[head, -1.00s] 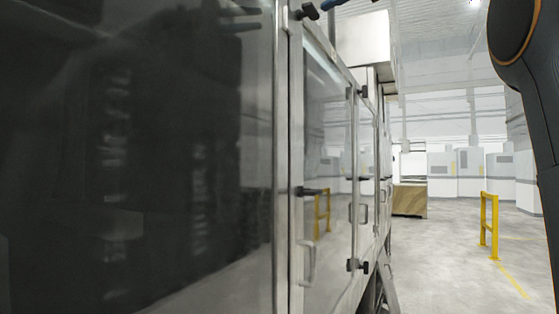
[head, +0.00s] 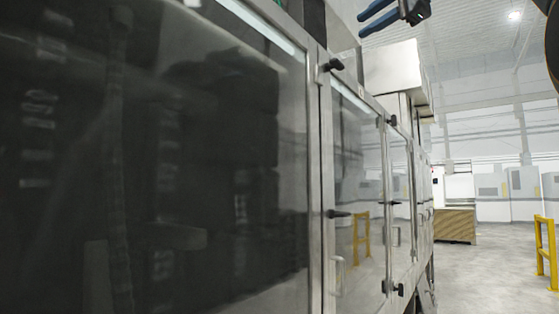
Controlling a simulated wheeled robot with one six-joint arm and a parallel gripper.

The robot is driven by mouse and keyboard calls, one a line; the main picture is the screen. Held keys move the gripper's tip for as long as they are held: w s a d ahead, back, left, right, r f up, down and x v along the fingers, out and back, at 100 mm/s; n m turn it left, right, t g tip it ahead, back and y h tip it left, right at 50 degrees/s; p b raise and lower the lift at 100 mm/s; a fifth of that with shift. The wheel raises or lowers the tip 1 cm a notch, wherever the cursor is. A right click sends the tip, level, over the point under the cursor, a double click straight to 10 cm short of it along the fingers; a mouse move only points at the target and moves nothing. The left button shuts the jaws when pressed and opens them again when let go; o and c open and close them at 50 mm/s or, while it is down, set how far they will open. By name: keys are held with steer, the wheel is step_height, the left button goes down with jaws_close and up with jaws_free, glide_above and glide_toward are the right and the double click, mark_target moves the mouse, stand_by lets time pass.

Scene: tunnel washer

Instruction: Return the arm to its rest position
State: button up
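My gripper (head: 361,26) shows at the top of the head view, in front of the upper part of the washer. Its two blue fingers point left and stand apart with a gap between them. Nothing shows between them, so it is open and empty. A dark, rounded part of my arm (head: 552,50) shows at the upper right edge. The rest of the arm between it and the gripper is out of the picture.
The tunnel washer (head: 314,180) fills the left, with glass doors, black latches and handles. A yellow guard rail (head: 546,250) stands at the right. A wooden crate (head: 455,225) and white cabinets stand farther back. Grey floor between is clear.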

steer(key=w+d+f+g+h+b, duration=0.1)
steer(key=w+f, duration=0.3)
steer(key=f, duration=0.7)
steer(key=w+d+f+g+h+b, duration=0.15)
steer(key=w+f, duration=0.35)
steer(key=f, duration=0.6)
steer(key=w+d+f+g+h, duration=0.15)
steer(key=w+f, duration=0.25)
steer(key=f, duration=0.7)
step_height(320, 180, down, 17)
steer(key=a+g+h+b, duration=0.2)
steer(key=s+a+f+n+g+h+b, duration=0.1)
steer(key=s+f+n, duration=0.15)
steer(key=f, duration=0.65)
steer(key=s+a+f+n+g, duration=0.15)
steer(key=s+f, duration=0.25)
steer(key=f, duration=0.5)
steer(key=s+f+n+g+h+b, duration=0.1)
steer(key=s+f+g, duration=0.15)
steer(key=f, duration=0.65)
steer(key=s+a+f+n+g+h+b, duration=0.1)
steer(key=s+f+n, duration=0.5)
steer(key=s+f, duration=1.5)
steer(key=shift+s+a+f+n+g+b, duration=0.3)
steer(key=shift+a+n+g+b, duration=0.25)
steer(key=shift+g, duration=0.45)
steer(key=shift+a, duration=0.1)
